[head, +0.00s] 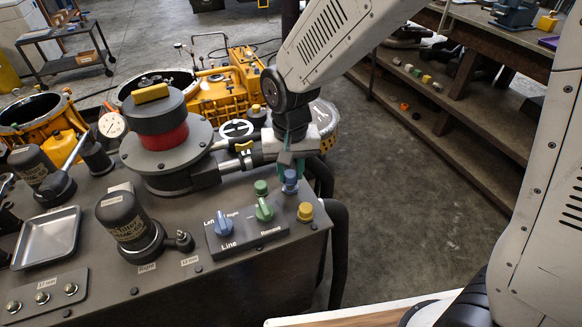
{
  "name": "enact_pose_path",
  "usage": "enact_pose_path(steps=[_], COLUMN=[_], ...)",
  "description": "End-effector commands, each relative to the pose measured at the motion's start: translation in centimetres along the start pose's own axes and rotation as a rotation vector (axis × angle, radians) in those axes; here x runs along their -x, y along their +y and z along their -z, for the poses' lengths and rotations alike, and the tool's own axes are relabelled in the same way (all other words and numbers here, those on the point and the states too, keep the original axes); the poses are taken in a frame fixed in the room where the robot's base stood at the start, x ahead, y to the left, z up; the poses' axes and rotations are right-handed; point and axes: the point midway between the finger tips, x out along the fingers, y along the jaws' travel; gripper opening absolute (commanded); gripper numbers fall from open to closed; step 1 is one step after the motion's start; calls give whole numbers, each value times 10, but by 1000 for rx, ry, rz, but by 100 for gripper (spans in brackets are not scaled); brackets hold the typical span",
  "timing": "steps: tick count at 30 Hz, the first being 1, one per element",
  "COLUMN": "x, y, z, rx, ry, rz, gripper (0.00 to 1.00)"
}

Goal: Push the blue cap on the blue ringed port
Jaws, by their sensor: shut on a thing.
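The blue cap (290,183) is at the back right corner of the grey machine top, right of a green cap (261,187) and behind a yellow cap (305,211). My gripper (290,167) points down above it, with its fingers shut on the upper part of the blue cap. The blue ringed port is not clearly visible; the cap and fingers cover that spot. I cannot tell whether the cap is seated or held just above the surface.
A metal tray (46,237) lies at left. Open floor lies to the right.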

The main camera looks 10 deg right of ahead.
Motion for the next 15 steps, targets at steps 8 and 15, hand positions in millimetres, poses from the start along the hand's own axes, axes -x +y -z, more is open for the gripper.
enact_pose_path(steps=[8,15], x=[-4,-5], y=[0,0], z=[0,0], rx=[0,0], ry=[0,0], rz=[0,0], gripper=[6,6])
